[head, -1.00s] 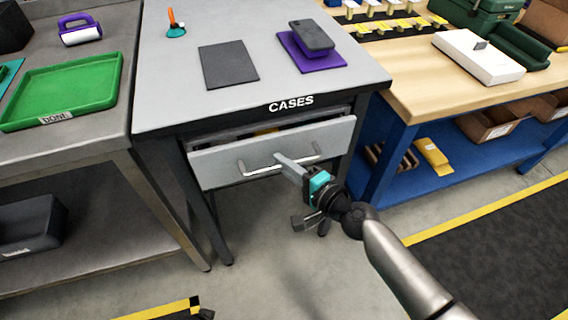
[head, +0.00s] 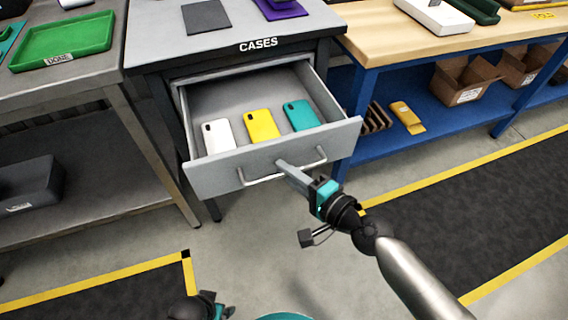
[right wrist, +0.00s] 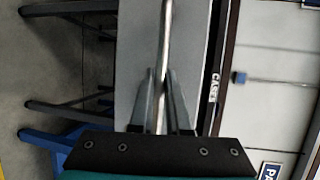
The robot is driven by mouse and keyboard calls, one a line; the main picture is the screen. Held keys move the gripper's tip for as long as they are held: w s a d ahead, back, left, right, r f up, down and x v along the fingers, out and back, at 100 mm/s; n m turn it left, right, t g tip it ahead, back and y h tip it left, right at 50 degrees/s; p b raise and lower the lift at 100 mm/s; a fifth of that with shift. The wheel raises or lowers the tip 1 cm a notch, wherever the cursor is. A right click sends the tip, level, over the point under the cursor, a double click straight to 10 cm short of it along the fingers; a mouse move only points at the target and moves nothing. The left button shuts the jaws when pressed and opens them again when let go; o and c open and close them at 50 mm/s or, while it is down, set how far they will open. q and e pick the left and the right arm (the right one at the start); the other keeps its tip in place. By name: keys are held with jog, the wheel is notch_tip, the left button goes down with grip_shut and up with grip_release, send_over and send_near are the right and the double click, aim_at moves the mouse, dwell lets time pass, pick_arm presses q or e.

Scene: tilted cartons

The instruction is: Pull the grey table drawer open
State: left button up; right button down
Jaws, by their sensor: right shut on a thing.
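The grey table drawer (head: 217,175) stands well open under the tabletop marked CASES. Inside lie a white case (head: 218,135), a yellow case (head: 262,125) and a teal case (head: 301,115). My right gripper (head: 284,166) is shut on the drawer's metal bar handle (head: 308,168) near its middle. In the right wrist view the handle bar (right wrist: 167,35) runs between the two fingers of the gripper (right wrist: 163,88). Part of my left gripper (head: 212,306) shows at the bottom edge of the head view; its fingers cannot be made out.
A steel table with a green tray (head: 65,42) marked DONE stands at the left. A wooden-topped blue bench (head: 385,45) with cartons (head: 462,82) on its lower shelf stands at the right. The floor in front of the drawer is clear.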

pick_arm(q)
jog(key=shift+s+d+r, duration=0.2)
jog(key=shift+s, duration=0.2)
pick_arm(e)
jog(key=shift+s+d, duration=0.35)
jog(key=shift+s, duration=0.5)
pick_arm(q)
jog(key=shift+s+a+f, duration=0.1)
jog(key=shift+s, duration=0.05)
pick_arm(e)
jog(key=c, duration=0.9)
grip_release()
